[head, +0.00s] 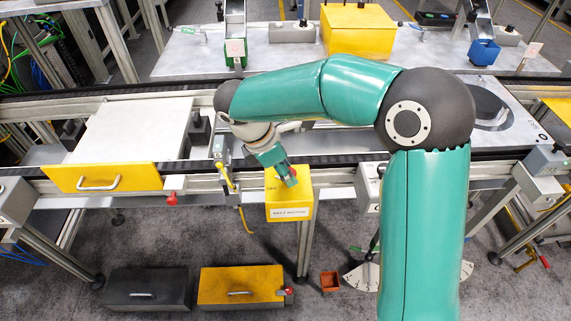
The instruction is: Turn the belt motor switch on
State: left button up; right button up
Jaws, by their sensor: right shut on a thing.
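A yellow switch box (290,207) with a white label on its front stands at the near edge of the belt frame, right of centre-left. The label is too small to read surely, but looks like the belt motor's. My right arm reaches over from the right, and my right gripper (284,172) points down at the top of this box. My left gripper is not in view.
A light pallet plate (130,125) lies on the belt frame at left, above a yellow drawer front (102,178). A yellow lever (226,177) stands close left of the box. Grey and yellow cases (240,287) lie on the floor. A yellow block (358,30) sits on the back table.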

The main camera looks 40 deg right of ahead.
jog(key=m+g+p, duration=0.1)
jog(key=m, duration=0.2)
jog(key=m+g+y+p, duration=0.1)
jog(key=m+p, duration=0.1)
jog(key=m, duration=0.1)
jog(key=shift+w+d+r, duration=0.1)
jog(key=shift+w+d, duration=0.05)
jog(key=shift+w, duration=0.05)
jog(key=m+y+p, duration=0.1)
jog(key=m, duration=0.2)
jog(key=shift+g, duration=0.3)
jog(key=shift+w+d+m+y+p, duration=0.15)
jog(key=shift+m+y+p, duration=0.4)
jog(key=shift+m, duration=0.95)
jog(key=o, duration=1.1)
jog(key=v, duration=1.1)
jog(key=shift+w+r, duration=0.25)
jog(key=shift+w, duration=0.2)
